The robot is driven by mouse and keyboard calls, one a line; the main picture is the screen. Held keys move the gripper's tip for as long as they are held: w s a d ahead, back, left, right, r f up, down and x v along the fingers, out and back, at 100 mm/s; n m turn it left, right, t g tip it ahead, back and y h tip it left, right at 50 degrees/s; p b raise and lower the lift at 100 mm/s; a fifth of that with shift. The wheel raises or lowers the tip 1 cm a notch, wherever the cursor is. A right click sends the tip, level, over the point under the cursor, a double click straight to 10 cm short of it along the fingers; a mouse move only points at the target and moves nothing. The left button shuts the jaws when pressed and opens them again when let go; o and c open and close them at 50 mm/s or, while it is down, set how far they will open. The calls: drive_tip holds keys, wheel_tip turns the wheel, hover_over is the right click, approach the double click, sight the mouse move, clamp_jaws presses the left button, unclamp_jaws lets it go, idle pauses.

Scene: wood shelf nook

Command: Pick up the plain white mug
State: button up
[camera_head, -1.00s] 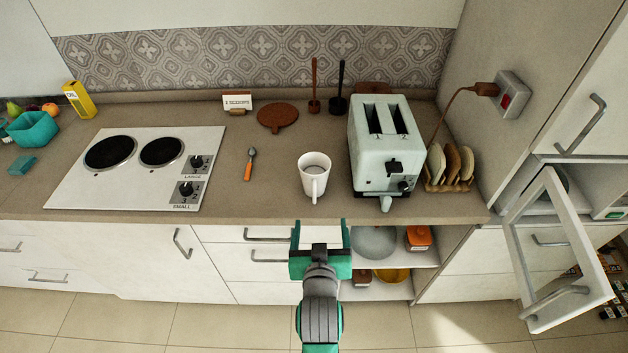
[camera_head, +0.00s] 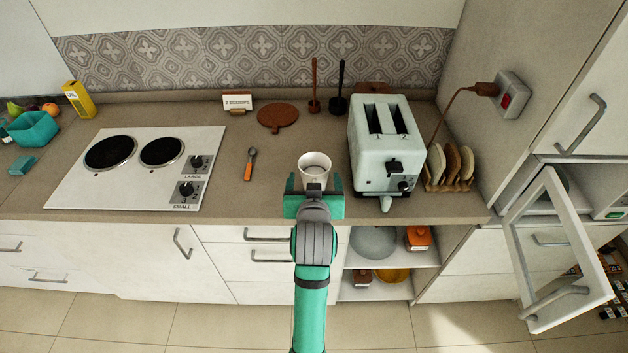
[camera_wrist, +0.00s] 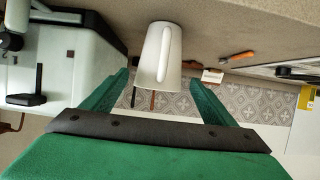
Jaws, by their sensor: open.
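The plain white mug (camera_head: 314,165) stands upright on the counter, left of the toaster. My gripper (camera_head: 314,182) is open at the counter's front edge, and its body hides the lower part of the mug in the head view. In the wrist view the mug (camera_wrist: 160,55) appears between the two green fingers of my gripper (camera_wrist: 160,95), with its handle facing the camera. I cannot tell whether the fingers reach beside the mug's body. Nothing is held.
A pale toaster (camera_head: 387,145) stands close on the right, with a toast rack (camera_head: 450,168) beyond it. A spoon with an orange handle (camera_head: 249,165) and the hob (camera_head: 140,166) are on the left. A glass cabinet door (camera_head: 555,250) stands open at right.

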sight(315, 166)
drive_tip(key=shift+x, duration=2.7)
drive_tip(key=shift+s+d+f, duration=0.1)
drive_tip(key=shift+c, duration=0.2)
drive_tip(key=shift+s, duration=0.1)
drive_tip(key=c, duration=1.5)
